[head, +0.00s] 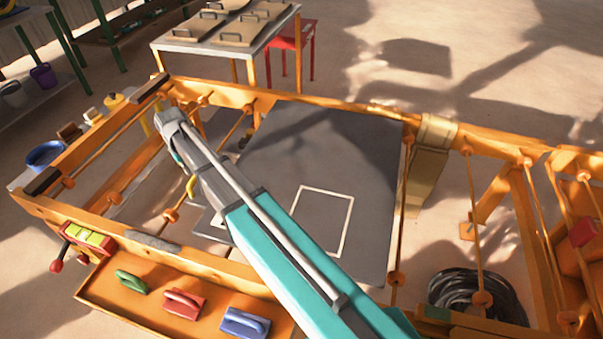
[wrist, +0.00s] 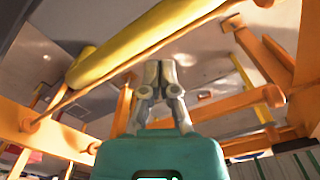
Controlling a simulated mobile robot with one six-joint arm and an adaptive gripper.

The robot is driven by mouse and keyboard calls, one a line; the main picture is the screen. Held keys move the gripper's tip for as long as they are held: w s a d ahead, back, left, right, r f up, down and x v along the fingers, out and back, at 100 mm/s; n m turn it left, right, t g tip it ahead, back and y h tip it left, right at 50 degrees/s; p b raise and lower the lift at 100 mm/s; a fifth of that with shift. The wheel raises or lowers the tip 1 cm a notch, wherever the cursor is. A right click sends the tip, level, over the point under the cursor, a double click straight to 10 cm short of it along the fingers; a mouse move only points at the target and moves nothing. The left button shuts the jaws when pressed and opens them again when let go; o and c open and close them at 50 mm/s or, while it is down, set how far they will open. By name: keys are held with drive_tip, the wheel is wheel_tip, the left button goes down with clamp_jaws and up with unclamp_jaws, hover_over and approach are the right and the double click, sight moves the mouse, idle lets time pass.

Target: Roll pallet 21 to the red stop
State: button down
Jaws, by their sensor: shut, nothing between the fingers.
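A dark grey flat board (head: 350,165) with a white square outline lies across the rods of the orange frame; no number 21 is readable, so I cannot confirm it is the pallet. A red block (head: 583,232) sits on the frame at the far right, with a gap between it and the board. My arm crosses the board from the lower right, its far end at the board's left side. My gripper (wrist: 162,66) is shut and empty in the wrist view, close to a yellow bar (wrist: 125,48); I cannot tell whether they touch. The fingers are hidden in the head view.
A tan strap-like block (head: 431,160) straddles the frame's back rail right of the board. A front tray (head: 150,305) holds green, red and blue handled blocks. A coiled black hose (head: 465,290) lies at the right. A table with tan boards (head: 205,48) stands behind.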

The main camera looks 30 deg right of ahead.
drive_tip(key=shift+s, duration=0.1)
idle(0.3)
drive_tip(key=shift+s+d, duration=7.7)
drive_tip(key=shift+d, duration=0.1)
drive_tip(key=shift+s+d, duration=0.1)
